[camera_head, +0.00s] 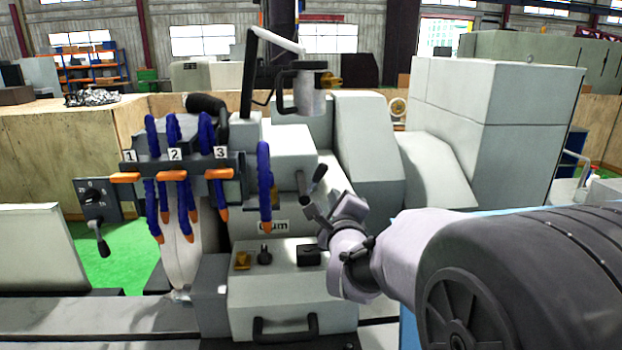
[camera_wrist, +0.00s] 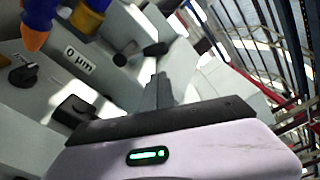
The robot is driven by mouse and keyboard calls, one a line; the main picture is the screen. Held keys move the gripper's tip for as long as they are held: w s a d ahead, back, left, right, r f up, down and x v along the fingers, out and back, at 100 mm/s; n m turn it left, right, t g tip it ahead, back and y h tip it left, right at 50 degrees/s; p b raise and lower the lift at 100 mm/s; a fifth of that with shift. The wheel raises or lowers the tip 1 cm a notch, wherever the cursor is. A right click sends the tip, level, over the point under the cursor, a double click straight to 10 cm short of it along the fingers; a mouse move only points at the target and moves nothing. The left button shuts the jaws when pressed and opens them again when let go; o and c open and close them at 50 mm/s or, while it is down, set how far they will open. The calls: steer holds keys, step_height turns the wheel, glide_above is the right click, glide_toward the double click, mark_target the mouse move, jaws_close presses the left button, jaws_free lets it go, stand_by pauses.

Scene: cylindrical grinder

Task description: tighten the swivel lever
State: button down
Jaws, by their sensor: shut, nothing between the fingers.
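A small lever with a black handle (camera_head: 319,172), which looks like the swivel lever, sits on the pale front of the grinder. In the wrist view its black end (camera_wrist: 155,48) shows just beyond my fingertips, with a second dark knob to its left. My gripper (camera_head: 309,207) is shut and empty. It is close in front of the lever, just below the handle in the head view. In the wrist view my gripper (camera_wrist: 162,78) points up towards the lever. I cannot tell whether the fingers touch it. My gripper partly hides the lever's lower part.
Blue hoses with orange tips (camera_head: 178,177) hang on a numbered bracket at the left; one blue hose (camera_head: 264,178) hangs nearer the lever. A ledge with knobs (camera_head: 265,253) lies below my gripper. A switch box (camera_head: 97,199) stands at far left.

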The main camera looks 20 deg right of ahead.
mark_target(314, 181)
steer(key=p+x, duration=0.1)
steer(key=x, duration=0.9)
steer(key=shift+p, duration=0.4)
steer(key=shift+d, duration=0.1)
